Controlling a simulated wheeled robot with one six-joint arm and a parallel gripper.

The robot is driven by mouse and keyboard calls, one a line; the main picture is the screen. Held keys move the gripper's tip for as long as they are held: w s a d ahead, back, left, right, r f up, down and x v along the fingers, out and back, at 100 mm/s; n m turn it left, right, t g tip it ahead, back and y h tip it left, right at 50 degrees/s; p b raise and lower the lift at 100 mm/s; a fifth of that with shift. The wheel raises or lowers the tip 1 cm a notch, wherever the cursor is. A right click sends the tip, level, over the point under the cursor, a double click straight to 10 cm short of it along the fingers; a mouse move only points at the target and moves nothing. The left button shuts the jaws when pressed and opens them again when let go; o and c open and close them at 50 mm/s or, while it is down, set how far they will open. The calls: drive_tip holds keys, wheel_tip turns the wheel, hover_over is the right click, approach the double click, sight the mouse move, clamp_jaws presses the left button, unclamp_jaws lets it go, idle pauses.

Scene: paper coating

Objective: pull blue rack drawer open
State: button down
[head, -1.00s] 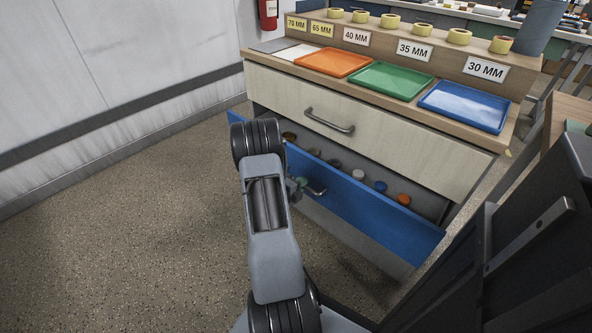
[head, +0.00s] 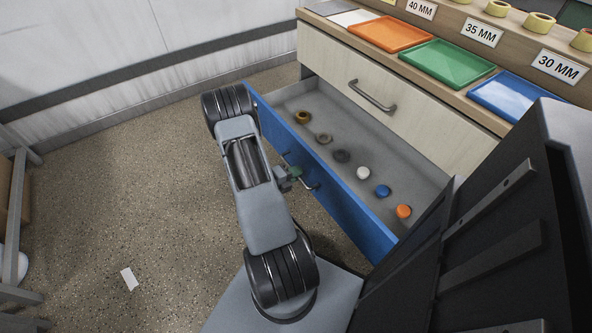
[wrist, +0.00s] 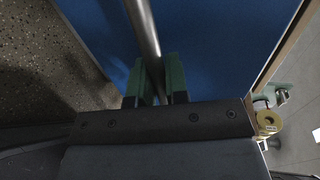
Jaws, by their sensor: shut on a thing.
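The blue drawer front (head: 343,208) is pulled well out from the cabinet, and its grey inside shows in the head view. A row of several round caps or rolls, among them a white one (head: 363,173) and an orange one (head: 403,211), lies inside. My gripper (head: 297,175) is at the drawer's outer face, partly hidden by my arm. In the wrist view, the green fingers of my gripper (wrist: 154,88) are shut around the metal bar handle (wrist: 143,32), with the blue front (wrist: 212,45) behind it.
A pale upper drawer (head: 400,110) with a handle is closed above. Orange (head: 390,34), green (head: 447,64) and blue (head: 515,98) trays lie on the cabinet top. A small white paper (head: 129,278) lies on the open speckled floor at left.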

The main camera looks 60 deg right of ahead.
drive_tip(key=shift+a, duration=0.1)
drive_tip(key=c, duration=1.1)
unclamp_jaws()
drive_tip(key=shift+c, duration=0.2)
drive_tip(key=p+v, duration=0.2)
drive_tip(key=v, duration=1.1)
drive_tip(key=shift+w+a+p, duration=0.2)
drive_tip(key=shift+a+p, duration=0.15)
drive_tip(key=shift+p, duration=0.05)
drive_tip(key=shift+r, duration=0.1)
